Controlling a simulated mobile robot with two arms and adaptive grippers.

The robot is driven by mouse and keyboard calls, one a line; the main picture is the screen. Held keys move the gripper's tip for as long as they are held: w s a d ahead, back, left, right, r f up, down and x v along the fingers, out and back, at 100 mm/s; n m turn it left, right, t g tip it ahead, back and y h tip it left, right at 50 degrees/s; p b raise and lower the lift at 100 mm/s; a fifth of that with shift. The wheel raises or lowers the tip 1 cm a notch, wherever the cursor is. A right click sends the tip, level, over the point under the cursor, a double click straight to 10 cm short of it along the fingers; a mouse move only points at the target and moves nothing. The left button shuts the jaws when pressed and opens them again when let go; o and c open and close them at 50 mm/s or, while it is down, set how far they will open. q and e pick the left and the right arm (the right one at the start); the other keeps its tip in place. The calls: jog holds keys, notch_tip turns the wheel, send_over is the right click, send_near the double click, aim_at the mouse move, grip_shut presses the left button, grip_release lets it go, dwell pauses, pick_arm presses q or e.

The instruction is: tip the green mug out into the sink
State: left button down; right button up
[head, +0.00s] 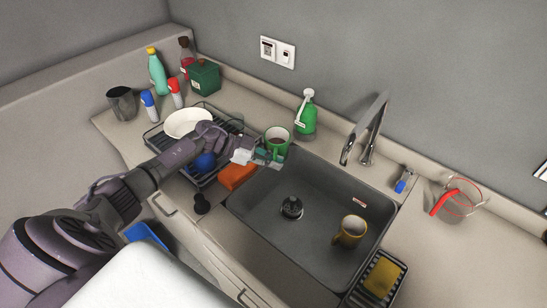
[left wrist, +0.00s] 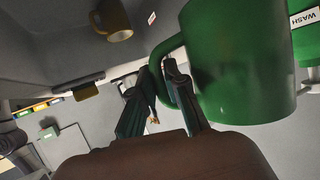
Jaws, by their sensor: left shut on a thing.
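The grey sink (head: 265,205) lies in front and to the right of the mug. Whether the mug touches the counter is unclear. My right gripper is not in view.
The green soap bottle (head: 306,115) stands close behind the held mug. A tap (head: 366,135) rises at the sink's back. A dish rack (head: 185,135) and orange sponge (head: 237,176) are at the left.

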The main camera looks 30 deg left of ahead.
pick_arm(q)
jog(key=shift+s+d+f+m+y, duration=0.15)
jog(key=shift+d+f+m+y, duration=0.15)
jog(key=shift+f, duration=0.2)
jog(key=f+m+t+y+b, duration=0.1)
jog(key=f+m+y, duration=0.1)
jog(key=d+f+m+t+y+b, duration=0.1)
jog(key=f+m+y+b, duration=0.1)
jog(key=f+y, duration=0.1)
jog(key=shift+s+d+f+t, duration=0.15)
jog(key=shift+t, duration=0.15)
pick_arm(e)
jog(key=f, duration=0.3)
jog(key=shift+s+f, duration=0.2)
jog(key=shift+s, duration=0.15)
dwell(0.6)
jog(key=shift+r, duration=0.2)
pick_arm(q)
jog(key=shift+f, duration=0.1)
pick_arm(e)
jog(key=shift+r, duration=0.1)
